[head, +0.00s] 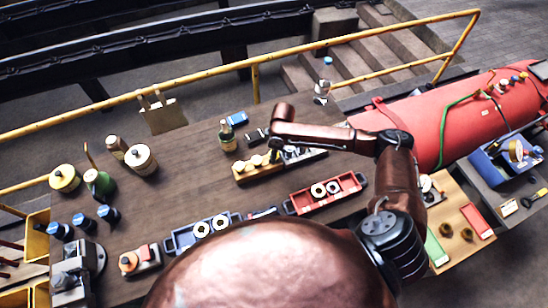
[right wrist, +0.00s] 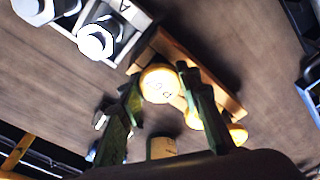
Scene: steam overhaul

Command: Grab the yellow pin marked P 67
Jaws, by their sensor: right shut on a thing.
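A wooden block (head: 245,176) on the bench holds several yellow round-headed pins (head: 254,161) in a row. My right gripper (head: 275,154) is over the right part of that row. In the right wrist view, its green fingers (right wrist: 160,92) are shut on one yellow pin (right wrist: 159,84), whose pale head carries dark marking too blurred to read. The wooden block (right wrist: 181,52) is behind this pin; I cannot tell whether the pin is clear of it. Other yellow pins (right wrist: 238,135) are partly hidden by the right-hand finger. My left gripper is not in view.
A grey holder with large bolts (right wrist: 97,40) sits close beside the block. A red tray with rings (head: 300,203) is in front right. Bench space to the left of the block is clear.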

